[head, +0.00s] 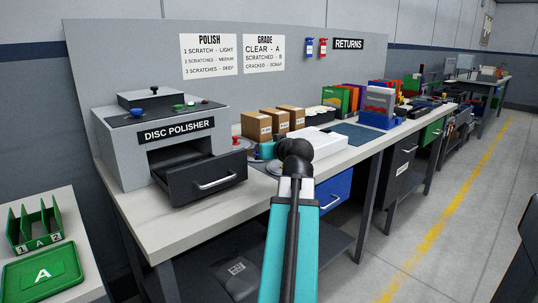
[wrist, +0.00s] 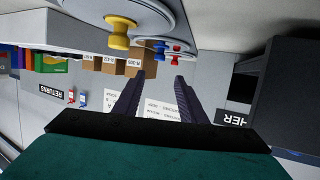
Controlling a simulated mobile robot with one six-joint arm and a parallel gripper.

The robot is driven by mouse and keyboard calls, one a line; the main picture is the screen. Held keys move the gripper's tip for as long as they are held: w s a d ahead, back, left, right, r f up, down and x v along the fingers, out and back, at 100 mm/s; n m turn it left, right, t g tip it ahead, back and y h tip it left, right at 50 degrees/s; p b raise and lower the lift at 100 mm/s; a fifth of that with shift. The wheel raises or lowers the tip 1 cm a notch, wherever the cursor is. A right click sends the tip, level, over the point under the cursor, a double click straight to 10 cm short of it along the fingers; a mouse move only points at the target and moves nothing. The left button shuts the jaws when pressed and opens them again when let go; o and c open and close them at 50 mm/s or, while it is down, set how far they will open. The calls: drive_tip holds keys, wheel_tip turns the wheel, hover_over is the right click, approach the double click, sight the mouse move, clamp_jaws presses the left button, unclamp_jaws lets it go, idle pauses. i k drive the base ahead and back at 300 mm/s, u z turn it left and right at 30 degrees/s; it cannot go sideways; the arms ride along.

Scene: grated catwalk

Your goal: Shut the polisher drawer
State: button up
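The grey disc polisher (head: 160,128) stands on the left end of the workbench. Its dark drawer (head: 200,179) is pulled out toward the front, with a pale bar handle (head: 214,182) on its face. In the upside-down wrist view the drawer (wrist: 292,92) is a dark block at the right, beside the polisher's label (wrist: 233,118). My gripper (wrist: 160,75) has its two dark fingers apart with nothing between them. In the head view it is just right of the drawer, apart from it, and its fingers are mostly hidden by my arm.
Discs with coloured knobs, including a yellow one (wrist: 120,32), lie by my gripper. Brown boxes (head: 275,121) and a white case (head: 312,139) stand behind. A green tray (head: 42,272) is on the lower left table. The bench front left of my arm is clear.

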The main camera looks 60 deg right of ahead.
sight(186, 180)
drive_tip(key=z, duration=0.05)
drive_tip(key=k, duration=1)
drive_tip(key=u, duration=0.05)
